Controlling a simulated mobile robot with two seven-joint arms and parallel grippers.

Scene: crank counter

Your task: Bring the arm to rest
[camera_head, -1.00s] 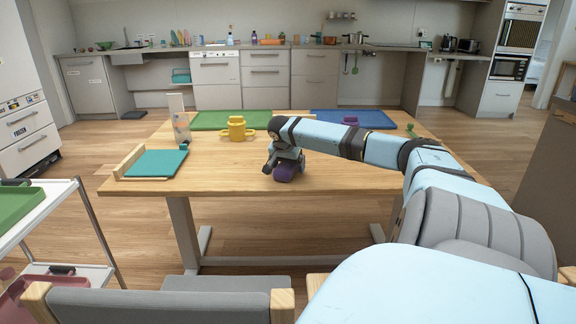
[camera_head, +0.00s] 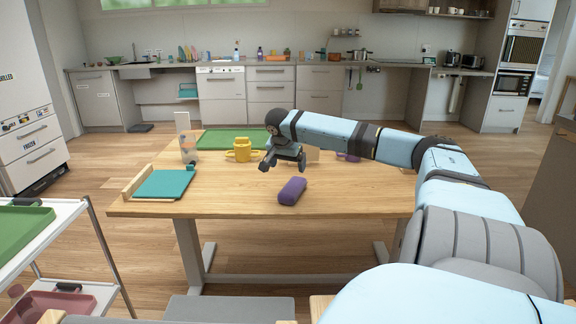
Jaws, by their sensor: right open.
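My right gripper (camera_head: 283,163) hangs over the wooden table (camera_head: 235,200), its arm coming in from the right. It is open and empty. A purple oblong object (camera_head: 292,190) lies on the table just below and in front of it, apart from the fingers. My left gripper is not in view.
A yellow two-handled pot (camera_head: 242,150) stands behind and left of the gripper, near a green mat (camera_head: 215,138). A teal board in a wooden frame (camera_head: 165,184) lies at the table's left. A cart (camera_head: 50,245) stands at far left. My arm hides the table's back right.

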